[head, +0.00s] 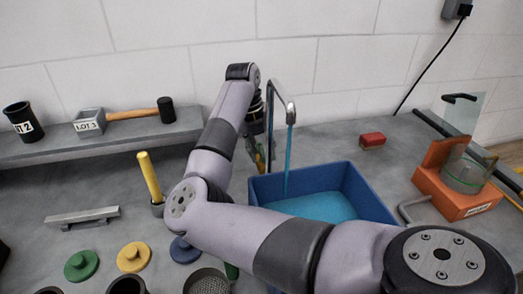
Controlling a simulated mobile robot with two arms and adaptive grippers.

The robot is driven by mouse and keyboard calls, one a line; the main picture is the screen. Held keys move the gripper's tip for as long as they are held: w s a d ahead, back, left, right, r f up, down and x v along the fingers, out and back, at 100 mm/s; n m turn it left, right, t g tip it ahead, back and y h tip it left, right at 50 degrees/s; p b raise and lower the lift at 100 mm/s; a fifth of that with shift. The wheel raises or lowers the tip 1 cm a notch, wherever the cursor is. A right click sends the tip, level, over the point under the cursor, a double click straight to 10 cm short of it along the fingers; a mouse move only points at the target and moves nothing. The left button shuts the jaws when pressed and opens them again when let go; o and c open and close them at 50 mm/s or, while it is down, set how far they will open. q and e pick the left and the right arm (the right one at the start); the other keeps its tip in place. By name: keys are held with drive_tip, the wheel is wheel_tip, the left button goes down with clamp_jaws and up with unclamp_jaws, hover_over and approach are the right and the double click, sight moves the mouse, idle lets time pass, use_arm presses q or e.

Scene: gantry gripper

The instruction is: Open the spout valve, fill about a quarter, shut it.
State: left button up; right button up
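A grey curved spout (279,84) rises behind a blue open bin (370,192). A blue stream (289,155) runs from the spout's mouth into the bin. Light blue liquid (325,207) covers the bin floor, its surface below the rim; my arm hides the near part. My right arm reaches from the lower right across the bin's front and up to the spout's left. My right gripper (261,158) points down beside the spout pipe, partly behind my arm. Its fingers are too hidden to judge, and I cannot make out the valve handle. My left gripper is not in view.
A red block (372,140) lies right of the spout. An orange fixture (455,190) with a clear cup stands at the right. A shelf (60,150) at the left holds a black cup and a mallet. Green (81,265) and yellow (134,256) knobbed discs lie front left.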

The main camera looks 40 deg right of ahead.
drive_tip(key=shift+c, duration=0.2)
clamp_jaws()
idle(0.4)
drive_tip(key=m+b, duration=0.2)
drive_tip(key=m, duration=0.1)
drive_tip(key=shift+w+a+f+g+b, duration=0.1)
drive_tip(key=shift+w+g+b, duration=0.1)
drive_tip(key=shift+g+b, duration=0.15)
drive_tip(key=m+b, duration=0.1)
drive_tip(key=m, duration=0.1)
drive_tip(key=m+y+b, duration=0.1)
drive_tip(key=m, duration=0.1)
drive_tip(key=shift+w+m, duration=0.2)
drive_tip(key=shift+m, duration=0.1)
drive_tip(key=m, duration=0.2)
drive_tip(key=m+y+b, duration=0.1)
drive_tip(key=m, duration=0.1)
drive_tip(key=shift+w+m+g, duration=0.2)
drive_tip(key=shift+m+g, duration=0.05)
drive_tip(key=shift+m, duration=0.05)
drive_tip(key=m, duration=0.2)
drive_tip(key=m+y, duration=0.1)
drive_tip(key=m, duration=0.2)
drive_tip(key=shift+w+r+m, duration=0.2)
drive_tip(key=shift+m, duration=0.1)
